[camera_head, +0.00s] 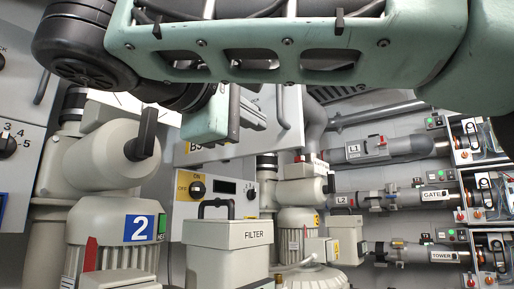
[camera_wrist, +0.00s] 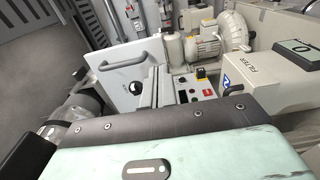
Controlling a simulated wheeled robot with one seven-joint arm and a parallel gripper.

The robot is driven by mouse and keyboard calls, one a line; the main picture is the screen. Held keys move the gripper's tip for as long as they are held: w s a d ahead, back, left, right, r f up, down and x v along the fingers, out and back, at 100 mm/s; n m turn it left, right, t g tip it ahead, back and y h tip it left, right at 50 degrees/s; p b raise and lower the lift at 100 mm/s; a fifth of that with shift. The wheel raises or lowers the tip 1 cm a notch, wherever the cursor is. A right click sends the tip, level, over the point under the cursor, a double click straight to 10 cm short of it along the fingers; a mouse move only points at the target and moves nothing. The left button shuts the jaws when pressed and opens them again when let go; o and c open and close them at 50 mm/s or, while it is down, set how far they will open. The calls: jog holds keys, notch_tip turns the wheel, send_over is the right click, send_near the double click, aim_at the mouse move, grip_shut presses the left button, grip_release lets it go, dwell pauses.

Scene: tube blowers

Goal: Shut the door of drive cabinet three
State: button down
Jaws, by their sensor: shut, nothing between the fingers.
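A pale door panel (camera_head: 284,128) with a handle shows behind my gripper in the head view, with a partly covered yellow label below it. The wrist view shows a white door (camera_wrist: 118,72) with a grey bar handle and a round dark knob, standing swung out. Beside it is a grey control box (camera_wrist: 196,92) with a switch and a red button; in the head view a similar box (camera_head: 216,187) has an ON/OFF switch. My gripper (camera_head: 236,112) is shut and empty, in front of the door panel. I cannot tell whether the fingers touch it. No cabinet number is clearly readable.
A filter housing (camera_head: 230,255) stands low in front, with its top handle up. A blower marked 2 (camera_head: 125,225) crowds the left. Several pipes with labelled gates (camera_head: 385,197) line the right. Free room around my gripper is tight.

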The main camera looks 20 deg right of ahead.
jog(key=p, duration=0.5)
send_near(298, 143)
jog(key=x, duration=0.6)
jog(key=shift+r, duration=0.15)
jog(key=shift+w+d, duration=0.3)
jog(key=shift+d, duration=0.05)
jog(key=shift+d, duration=0.1)
